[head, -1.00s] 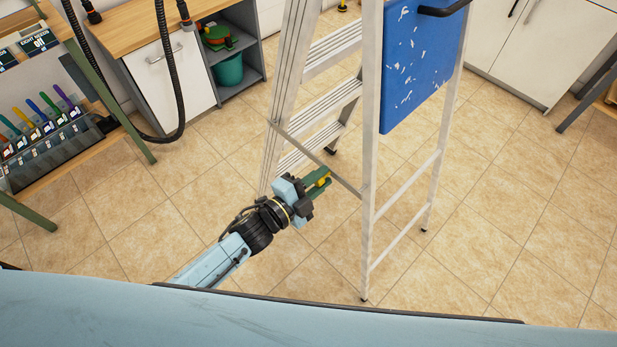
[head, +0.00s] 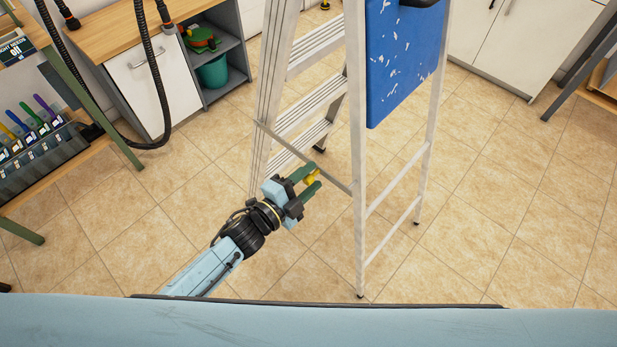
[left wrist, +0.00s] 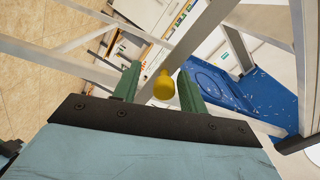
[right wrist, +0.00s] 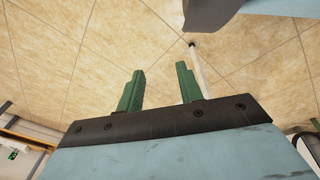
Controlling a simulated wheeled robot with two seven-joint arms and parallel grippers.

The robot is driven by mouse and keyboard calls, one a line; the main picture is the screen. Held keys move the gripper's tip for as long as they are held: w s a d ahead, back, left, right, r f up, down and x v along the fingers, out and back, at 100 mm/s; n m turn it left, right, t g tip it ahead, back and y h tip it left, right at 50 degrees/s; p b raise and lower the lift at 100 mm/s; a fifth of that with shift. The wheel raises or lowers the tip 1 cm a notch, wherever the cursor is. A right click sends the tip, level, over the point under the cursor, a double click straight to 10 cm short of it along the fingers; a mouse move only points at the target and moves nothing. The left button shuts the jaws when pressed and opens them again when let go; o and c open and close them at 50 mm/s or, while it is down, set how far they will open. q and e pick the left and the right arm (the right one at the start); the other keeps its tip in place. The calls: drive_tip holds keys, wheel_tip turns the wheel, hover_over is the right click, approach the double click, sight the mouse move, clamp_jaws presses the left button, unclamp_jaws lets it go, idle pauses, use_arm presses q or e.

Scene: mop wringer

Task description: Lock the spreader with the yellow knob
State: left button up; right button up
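The yellow knob (left wrist: 163,85) is between the green fingers of my left gripper (left wrist: 160,88) in the left wrist view, with gaps visible beside it. In the head view the left gripper (head: 309,181) is open around the yellow knob (head: 312,178), beside the ladder's spreader bar (head: 300,159). The spreader bar slopes between the step side and the rear frame of the ladder (head: 359,220). My right gripper (right wrist: 159,88) is open and empty over the floor in the right wrist view. It is not in the head view.
A blue board (head: 403,60) hangs on the ladder's rear frame. A workbench (head: 150,35) with hoses stands at the back left, a rack of colored tools (head: 35,130) at the left. White cabinets (head: 520,45) stand at the back right. The tiled floor right of the ladder is clear.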

use_arm(q)
drive_tip(key=shift+r, duration=0.1)
drive_tip(key=shift+s+a, duration=0.1)
drive_tip(key=shift+s, duration=0.05)
drive_tip(key=p+v, duration=0.2)
drive_tip(key=v, duration=1.1)
use_arm(e)
drive_tip(key=s+d+f, duration=0.1)
drive_tip(key=s+f, duration=0.2)
drive_tip(key=s, duration=0.3)
drive_tip(key=shift+g, duration=0.3)
drive_tip(key=shift+s, duration=0.1)
